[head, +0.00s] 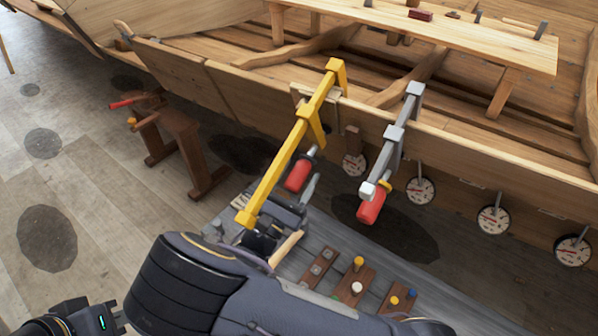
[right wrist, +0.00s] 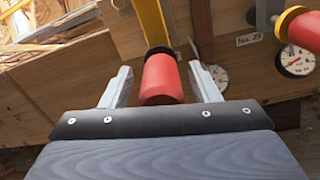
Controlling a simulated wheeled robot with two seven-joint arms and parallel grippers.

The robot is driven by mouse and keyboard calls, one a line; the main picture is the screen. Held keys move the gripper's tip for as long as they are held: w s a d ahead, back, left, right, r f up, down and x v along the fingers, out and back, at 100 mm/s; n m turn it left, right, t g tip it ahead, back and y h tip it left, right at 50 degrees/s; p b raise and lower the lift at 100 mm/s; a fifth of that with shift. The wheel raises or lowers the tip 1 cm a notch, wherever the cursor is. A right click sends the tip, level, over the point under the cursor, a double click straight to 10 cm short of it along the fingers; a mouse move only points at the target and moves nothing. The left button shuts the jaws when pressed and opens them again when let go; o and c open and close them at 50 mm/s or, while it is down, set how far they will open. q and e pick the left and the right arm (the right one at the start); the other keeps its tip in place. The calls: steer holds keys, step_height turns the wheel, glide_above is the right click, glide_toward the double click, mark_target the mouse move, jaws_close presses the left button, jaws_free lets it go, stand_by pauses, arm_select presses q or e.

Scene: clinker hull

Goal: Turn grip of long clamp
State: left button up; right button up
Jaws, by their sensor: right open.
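The long clamp is yellow (head: 290,150), hooked over the hull's top plank with its bar slanting down toward me. Its red grip (head: 298,174) hangs under the bar near the plank. In the right wrist view, the red grip (right wrist: 163,80) stands between the two pale fingers of my right gripper (right wrist: 162,72), with a gap visible on each side. The right gripper (head: 285,205) is open in the head view, partly hidden by the yellow bar. Only a dark part of my left arm shows at the lower left; its fingers are not seen.
A shorter grey clamp (head: 393,140) with a red grip (head: 371,207) hangs close on the right. Round dials (head: 420,190) line the hull plank (head: 480,165). A wooden trestle (head: 180,140) stands left. Small wooden blocks with coloured pegs (head: 352,287) lie on the grey bench below.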

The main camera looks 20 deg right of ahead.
steer(key=shift+w+d+r, duration=0.15)
steer(key=shift+w+d, duration=0.1)
steer(key=shift+d, duration=0.05)
steer(key=c, duration=1)
steer(key=shift+m, duration=0.4)
steer(key=m+b, duration=0.1)
steer(key=m, duration=0.1)
steer(key=shift+m, duration=0.4)
steer(key=m+b, duration=0.1)
steer(key=m, duration=0.2)
steer(key=shift+f+m+b, duration=0.2)
steer(key=shift+m+b, duration=0.1)
steer(key=shift+b, duration=0.1)
steer(key=m+b, duration=0.3)
steer(key=m, duration=0.2)
steer(key=shift+f, duration=0.1)
steer(key=shift+m+t+b, duration=0.4)
steer(key=shift+m+b, duration=0.6)
steer(key=shift+m, duration=0.4)
